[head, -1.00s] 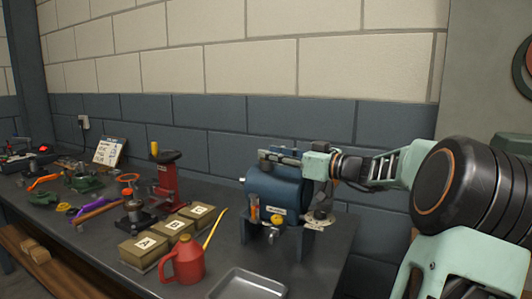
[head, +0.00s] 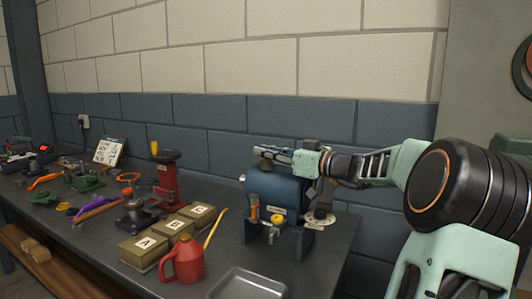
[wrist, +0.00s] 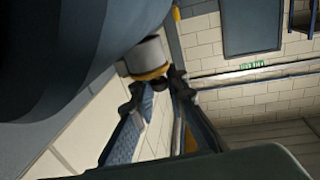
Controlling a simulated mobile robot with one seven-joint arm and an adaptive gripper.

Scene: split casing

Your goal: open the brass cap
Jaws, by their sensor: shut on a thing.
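The blue casing (head: 277,190) is a rounded drum on a stand at the bench's right part. It fills the upper left of the wrist view (wrist: 50,70). The brass cap (wrist: 152,74) shows in the wrist view as a brass-coloured band around a pale grey cylinder, beside the casing. My gripper (head: 268,155) reaches in from the right above the casing's top. In the wrist view its two fingertips (wrist: 154,87) are shut on the cap, one on each side. In the head view the fingers mostly hide the cap.
A red oil can (head: 184,262), boxes marked with letters (head: 143,252) and a grey metal tray (head: 247,284) stand left and front of the casing. A red press (head: 166,180) stands farther left. The block wall is close behind the casing.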

